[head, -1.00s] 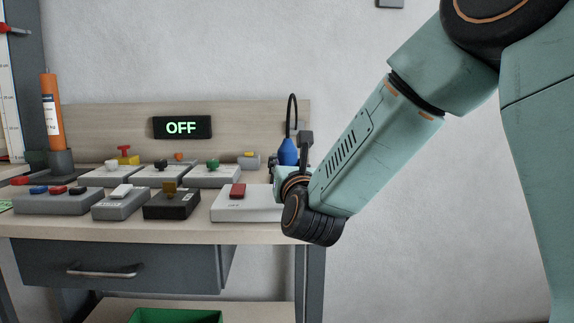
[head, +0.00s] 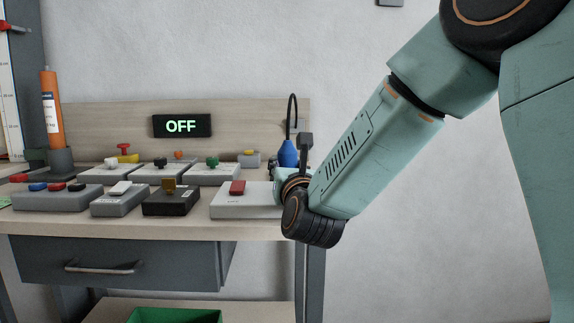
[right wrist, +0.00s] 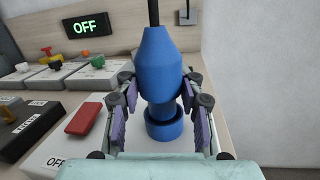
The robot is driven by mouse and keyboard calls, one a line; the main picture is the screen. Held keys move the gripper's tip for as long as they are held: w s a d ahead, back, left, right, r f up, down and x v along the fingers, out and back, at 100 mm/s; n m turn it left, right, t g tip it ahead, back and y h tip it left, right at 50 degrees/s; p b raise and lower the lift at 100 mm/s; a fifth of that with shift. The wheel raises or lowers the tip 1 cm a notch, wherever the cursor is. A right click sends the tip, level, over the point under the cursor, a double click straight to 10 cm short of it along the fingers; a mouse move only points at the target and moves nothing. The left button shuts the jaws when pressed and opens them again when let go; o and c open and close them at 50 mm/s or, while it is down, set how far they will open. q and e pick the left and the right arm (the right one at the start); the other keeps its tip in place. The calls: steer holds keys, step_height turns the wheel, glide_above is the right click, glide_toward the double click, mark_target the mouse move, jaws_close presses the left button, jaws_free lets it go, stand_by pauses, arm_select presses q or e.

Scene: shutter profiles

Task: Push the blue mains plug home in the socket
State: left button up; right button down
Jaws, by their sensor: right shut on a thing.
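The blue mains plug (right wrist: 168,65) is upright, with a black cable leaving its top; it also shows in the head view (head: 288,153). My right gripper (right wrist: 162,100) is shut on the plug, with a purple-padded finger on each side. In the head view my right wrist hides most of the gripper. A blue round collar (right wrist: 165,125), which looks like the socket, lies directly below the plug body. How deep the plug sits in it I cannot tell. The display (head: 181,126) reads OFF. My left gripper is not in view.
A light grey box with a red rocker switch (head: 238,187) stands left of the plug. Several other switch boxes and buttons fill the bench (head: 262,229) further left. An orange cylinder (head: 52,110) stands at the far left. Right of the bench is open room before the wall.

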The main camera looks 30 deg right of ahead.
steer(key=shift+f, duration=0.9)
steer(key=shift+r, duration=0.2)
steer(key=shift+r+p, duration=0.5)
steer(key=shift+r, duration=0.35)
steer(key=shift+n+b, duration=0.3)
steer(key=shift+b, duration=0.35)
stand_by(1.3)
steer(key=shift+f, duration=1.1)
steer(key=c, duration=1.3)
jaws_free()
steer(key=o, duration=0.5)
steer(key=shift+f, duration=0.15)
steer(key=shift+o, duration=0.2)
steer(key=shift+s, duration=0.1)
steer(key=shift+v, duration=3.65)
